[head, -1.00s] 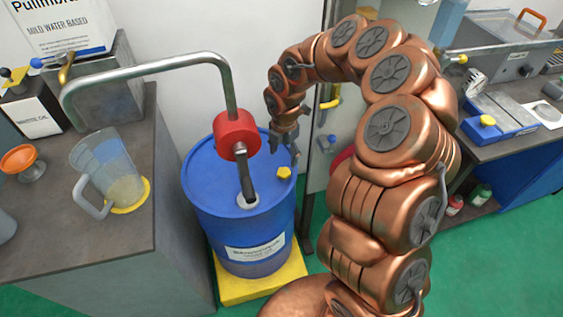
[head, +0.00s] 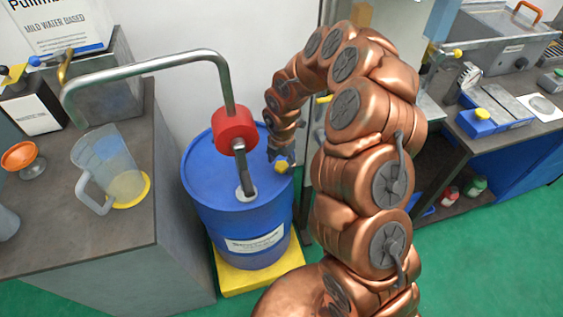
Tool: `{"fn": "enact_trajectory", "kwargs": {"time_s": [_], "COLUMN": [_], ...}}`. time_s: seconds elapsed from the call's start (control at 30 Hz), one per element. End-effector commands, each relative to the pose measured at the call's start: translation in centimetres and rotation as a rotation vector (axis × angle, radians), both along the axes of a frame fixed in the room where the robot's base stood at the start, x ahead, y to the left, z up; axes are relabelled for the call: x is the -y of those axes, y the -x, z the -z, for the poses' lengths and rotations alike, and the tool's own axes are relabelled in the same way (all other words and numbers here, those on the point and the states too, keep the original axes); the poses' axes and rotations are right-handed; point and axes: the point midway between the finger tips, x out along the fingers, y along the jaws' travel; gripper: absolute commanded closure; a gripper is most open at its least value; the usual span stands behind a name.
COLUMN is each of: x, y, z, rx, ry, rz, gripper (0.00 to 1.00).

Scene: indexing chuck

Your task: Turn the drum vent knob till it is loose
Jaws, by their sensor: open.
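The blue drum (head: 212,180) stands on a yellow base, with a red pump and a bent metal pipe rising from its lid. The yellow vent knob (head: 281,166) sits on the lid near its right rim. My gripper (head: 279,160) is right above and behind the knob, its dark fingers pointing down at it. The fingers are small and partly hidden by my arm and the knob; I cannot tell whether they touch the knob.
The red pump (head: 234,130) and its metal pipe (head: 150,66) stand left of my gripper. A counter (head: 60,222) with a clear jug (head: 108,165) is at the left. A workbench (head: 508,142) is at the right. Green floor is clear in front of it.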

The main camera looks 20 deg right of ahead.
Motion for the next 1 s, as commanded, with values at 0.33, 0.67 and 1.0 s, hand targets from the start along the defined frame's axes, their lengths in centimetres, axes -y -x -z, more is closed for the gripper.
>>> {"fn": "enact_trajectory", "kwargs": {"time_s": [0.33,0.67,1.0], "x": [0.01,0.01,-0.02], "y": [0.02,0.04,0.04], "z": [0.0,0.01,-0.01], "rx": [-0.001,-0.002,-0.002], "ry": [0.001,0.001,0.001], "rz": [0.0,-0.001,-0.025], "gripper": [0.47,0.82,0.9]}}
